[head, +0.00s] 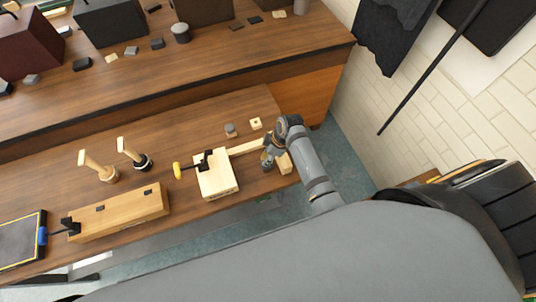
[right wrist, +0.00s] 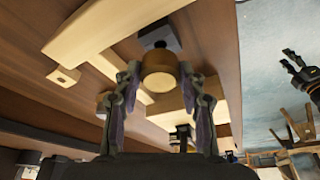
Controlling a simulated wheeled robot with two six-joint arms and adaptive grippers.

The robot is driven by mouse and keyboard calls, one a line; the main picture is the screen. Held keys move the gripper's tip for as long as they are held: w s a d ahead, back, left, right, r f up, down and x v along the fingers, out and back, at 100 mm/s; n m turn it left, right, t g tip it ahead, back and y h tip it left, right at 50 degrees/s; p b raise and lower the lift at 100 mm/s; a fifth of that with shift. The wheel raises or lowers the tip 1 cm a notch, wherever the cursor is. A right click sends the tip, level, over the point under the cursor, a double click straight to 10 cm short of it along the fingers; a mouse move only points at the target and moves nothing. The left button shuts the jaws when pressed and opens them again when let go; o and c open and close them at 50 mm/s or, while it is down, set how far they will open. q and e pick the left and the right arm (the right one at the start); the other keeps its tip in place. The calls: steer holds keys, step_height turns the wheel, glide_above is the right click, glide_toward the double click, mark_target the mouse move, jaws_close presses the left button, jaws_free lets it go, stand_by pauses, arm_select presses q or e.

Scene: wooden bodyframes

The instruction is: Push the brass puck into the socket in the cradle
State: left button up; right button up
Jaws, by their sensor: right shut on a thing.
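My right gripper (head: 272,150) is at the right end of the near bench, beside a pale wooden bar. In the right wrist view its two fingers (right wrist: 160,88) are closed on the sides of a round brass puck (right wrist: 158,74). I cannot make out the socket. My left gripper is not clearly seen.
A long wooden block (head: 120,212) with a blue-handled clamp lies to the left. A grey knob (head: 231,130) and a small square block (head: 255,123) lie behind the bar. A small wooden block (head: 285,163) is beside my right gripper.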

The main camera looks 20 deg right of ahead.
steer(key=shift+r, duration=0.1)
steer(key=shift+p, duration=0.45)
stand_by(0.5)
steer(key=shift+p, duration=0.35)
stand_by(0.4)
steer(key=shift+p, duration=0.35)
steer(key=shift+f+b, duration=0.9)
steer(key=shift+f, duration=0.75)
steer(key=o, duration=1.4)
steer(key=shift+c, duration=0.2)
